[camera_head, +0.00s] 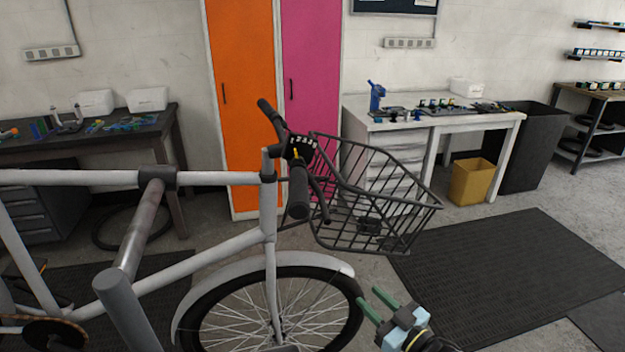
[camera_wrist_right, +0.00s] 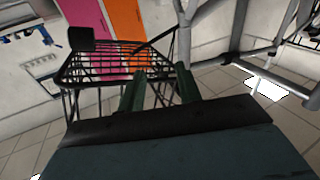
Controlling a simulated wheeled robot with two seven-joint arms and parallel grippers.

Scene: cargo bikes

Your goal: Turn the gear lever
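The gear lever, a small yellow pointer (camera_head: 296,153), shows on a black shifter housing (camera_head: 304,146) with white marks. The housing sits on the bike's handlebar, near the black grip (camera_head: 299,192). My right gripper (camera_head: 377,303) is low at the right of the front wheel, below the basket and well apart from the lever. Its two green fingers are spread with nothing between them. In the right wrist view the gripper (camera_wrist_right: 161,85) is also open and empty, with the basket (camera_wrist_right: 105,70) beyond it. I cannot make out the lever there. My left gripper is not in view.
The wire basket (camera_head: 345,225) stands right of the handlebar, above the front wheel (camera_head: 270,315). A white workbench (camera_head: 440,125) and yellow bin (camera_head: 472,182) stand behind. A dark bench (camera_head: 90,140) is at left. The dark mat (camera_head: 510,265) at right is clear.

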